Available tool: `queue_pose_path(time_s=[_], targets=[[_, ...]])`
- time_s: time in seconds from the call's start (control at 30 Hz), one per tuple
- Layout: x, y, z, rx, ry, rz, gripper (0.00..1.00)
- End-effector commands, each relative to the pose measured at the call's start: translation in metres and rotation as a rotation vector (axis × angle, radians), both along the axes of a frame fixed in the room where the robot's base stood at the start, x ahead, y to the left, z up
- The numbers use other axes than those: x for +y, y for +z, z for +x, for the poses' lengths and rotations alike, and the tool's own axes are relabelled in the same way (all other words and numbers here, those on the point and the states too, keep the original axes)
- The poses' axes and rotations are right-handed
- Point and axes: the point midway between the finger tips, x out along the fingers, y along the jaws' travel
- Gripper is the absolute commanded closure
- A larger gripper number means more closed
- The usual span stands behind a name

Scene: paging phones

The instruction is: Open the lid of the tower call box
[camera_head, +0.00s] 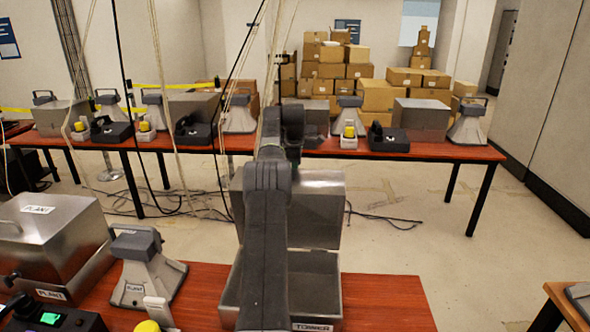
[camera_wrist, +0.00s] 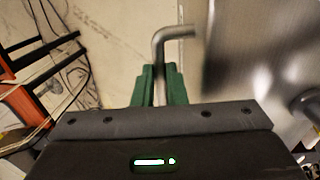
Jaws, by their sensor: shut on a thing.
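The tower call box is a metal box labelled TOWER (camera_head: 313,327) on the near red-brown table, partly hidden behind my arm. Its metal lid (camera_head: 318,208) stands raised at the back, tilted up and away from the open box interior. In the wrist view, my gripper (camera_wrist: 160,84) has its green fingers shut around the bent metal handle (camera_wrist: 172,36). The lid's blurred metal surface (camera_wrist: 255,60) is to the right of the handle. In the head view my own arm hides the handle and the grip.
A closed metal box labelled PLANT (camera_head: 45,235) and a grey PLANT phone (camera_head: 145,268) stand left on the near table. Bare tabletop (camera_head: 385,300) lies right of the tower box. A far table (camera_head: 455,151) holds more boxes and phones. Cables hang down on the left.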

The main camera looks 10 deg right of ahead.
Motion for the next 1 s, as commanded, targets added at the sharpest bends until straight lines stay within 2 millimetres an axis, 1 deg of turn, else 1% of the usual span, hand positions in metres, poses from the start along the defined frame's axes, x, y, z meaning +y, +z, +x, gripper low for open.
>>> queue_pose_path(time_s=[0.03,0.53,0.57,0.6,0.63,0.67,1.0], targets=[[-0.0004,0.0040,0.0019,-0.010,0.000,-0.003,1.00],[-0.0010,0.0073,0.0036,-0.016,0.000,-0.005,1.00],[-0.0010,0.0074,0.0036,-0.016,0.000,-0.005,0.83],[-0.0010,0.0072,0.0036,-0.015,0.000,-0.004,0.75],[-0.0010,0.0068,0.0034,-0.014,0.000,-0.004,0.69],[-0.0010,0.0063,0.0033,-0.013,0.000,-0.004,0.67],[-0.0007,0.0015,0.0026,-0.005,0.000,-0.001,0.67]])
